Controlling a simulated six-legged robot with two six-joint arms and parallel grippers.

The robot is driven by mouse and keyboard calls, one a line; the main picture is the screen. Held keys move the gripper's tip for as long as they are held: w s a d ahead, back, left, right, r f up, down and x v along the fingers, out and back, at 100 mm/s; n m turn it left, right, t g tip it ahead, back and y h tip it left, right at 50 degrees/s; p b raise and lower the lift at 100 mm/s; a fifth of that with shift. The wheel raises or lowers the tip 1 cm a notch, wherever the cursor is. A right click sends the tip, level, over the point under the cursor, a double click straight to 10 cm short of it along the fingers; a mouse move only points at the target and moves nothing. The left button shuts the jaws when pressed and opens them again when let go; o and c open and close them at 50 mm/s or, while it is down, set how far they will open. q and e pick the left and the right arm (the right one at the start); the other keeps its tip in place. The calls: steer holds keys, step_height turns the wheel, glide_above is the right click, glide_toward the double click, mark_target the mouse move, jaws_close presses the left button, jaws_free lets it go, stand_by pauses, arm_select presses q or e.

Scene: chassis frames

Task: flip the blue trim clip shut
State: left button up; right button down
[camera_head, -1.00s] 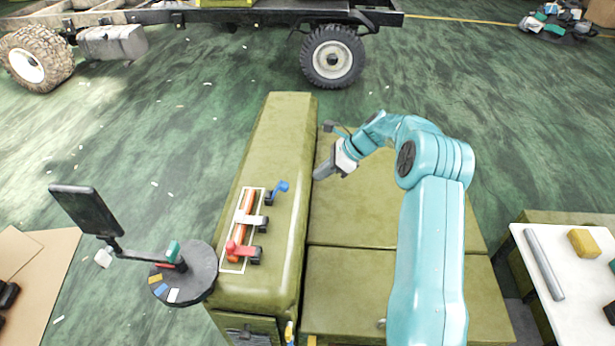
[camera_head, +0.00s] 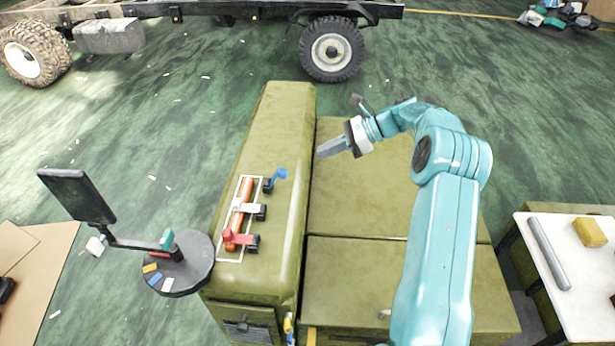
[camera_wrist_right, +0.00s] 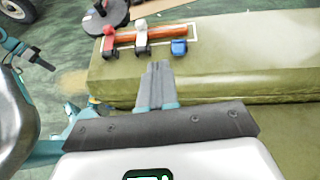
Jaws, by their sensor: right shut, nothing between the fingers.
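The blue trim clip (camera_head: 278,176) sits at the far end of a row of clips on the olive hood. Its blue lever stands raised and tilts to the right, away from the orange bar (camera_head: 246,190). The white clip (camera_head: 248,209) and the red clip (camera_head: 240,238) lie across the bar. My right gripper (camera_head: 321,152) is shut and empty, to the right of the blue clip and apart from it. In the right wrist view its fingers (camera_wrist_right: 158,66) point toward the row, with the blue clip (camera_wrist_right: 180,47) just beyond them to the right. My left gripper is not in view.
A round dark tray (camera_head: 188,275) with colored pieces and a screen (camera_head: 76,195) on an arm stand left of the hood. Lower olive panels lie under my right arm. A white table (camera_head: 577,300) with a grey rod is at right.

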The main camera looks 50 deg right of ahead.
arm_select(q)
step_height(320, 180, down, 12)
steer(key=b, duration=0.9)
steer(key=shift+b, duration=0.3)
arm_select(e)
steer(key=s+d+f+m+t, duration=0.1)
steer(key=s+d+f+t, duration=0.1)
steer(key=d+f, duration=0.3)
step_height(320, 180, down, 4)
steer(key=shift+s+f, duration=0.1)
steer(key=shift+s, duration=0.5)
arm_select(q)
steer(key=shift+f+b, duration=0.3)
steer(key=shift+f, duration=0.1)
arm_select(e)
steer(key=shift+w+a+f, duration=0.3)
steer(key=shift+w+a, duration=1.05)
steer(key=shift+w, duration=0.35)
steer(key=shift+w+a+f, duration=0.25)
steer(key=shift+w+a, duration=1.15)
steer(key=shift+w, duration=0.25)
steer(key=shift+w+a+f, duration=0.3)
steer(key=shift+w+a, duration=1.05)
steer(key=shift+w, duration=0.35)
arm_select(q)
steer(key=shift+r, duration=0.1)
arm_select(e)
steer(key=shift+r, duration=0.1)
